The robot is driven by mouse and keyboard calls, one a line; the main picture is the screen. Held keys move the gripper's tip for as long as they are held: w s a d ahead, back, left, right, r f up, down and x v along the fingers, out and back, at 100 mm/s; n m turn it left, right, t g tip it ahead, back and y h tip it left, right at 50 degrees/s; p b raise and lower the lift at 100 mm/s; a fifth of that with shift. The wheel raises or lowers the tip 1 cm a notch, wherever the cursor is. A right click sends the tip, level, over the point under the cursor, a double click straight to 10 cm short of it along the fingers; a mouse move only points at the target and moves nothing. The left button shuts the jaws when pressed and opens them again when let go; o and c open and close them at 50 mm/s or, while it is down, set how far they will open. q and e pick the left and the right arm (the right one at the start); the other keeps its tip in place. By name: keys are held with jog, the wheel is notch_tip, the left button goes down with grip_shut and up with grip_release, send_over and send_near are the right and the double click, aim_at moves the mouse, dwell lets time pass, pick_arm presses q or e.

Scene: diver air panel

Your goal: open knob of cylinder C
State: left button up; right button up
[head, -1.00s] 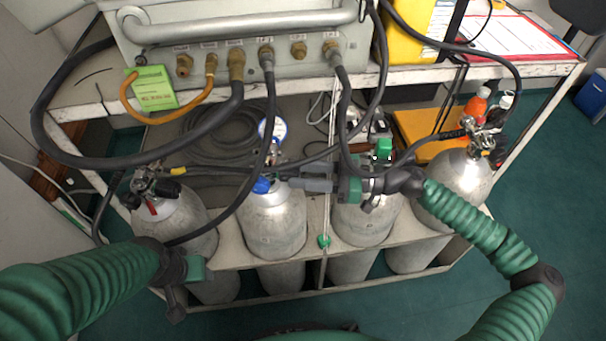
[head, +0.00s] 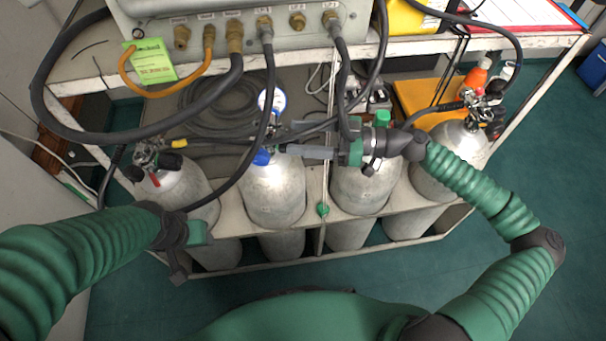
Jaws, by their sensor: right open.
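Four-bottle rack: silver cylinders stand in a row, and I cannot read which is C. The second cylinder from the left (head: 273,195) has a blue knob (head: 262,157) on its valve. My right gripper (head: 288,150) comes in from the right above the third cylinder (head: 360,190), its grey fingers pointing left. It is open, with its tips close beside the blue knob; I cannot tell whether they touch. The leftmost cylinder (head: 180,190) has a dark valve. My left gripper (head: 188,258) hangs low in front of it, its jaws unclear.
The air panel (head: 215,28) with hoses stands on the shelf above. Black hoses loop down around the valves. The rightmost cylinder (head: 449,160) stands near orange-capped bottle (head: 475,75). A white rack rail (head: 330,265) runs in front.

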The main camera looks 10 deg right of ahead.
jog(key=s+a+r+p, duration=0.1)
jog(key=s+a+p, duration=0.1)
jog(key=s, duration=1.3)
jog(key=shift+s+a+p, duration=0.15)
jog(key=shift+s+p, duration=0.1)
jog(key=shift+p, duration=0.35)
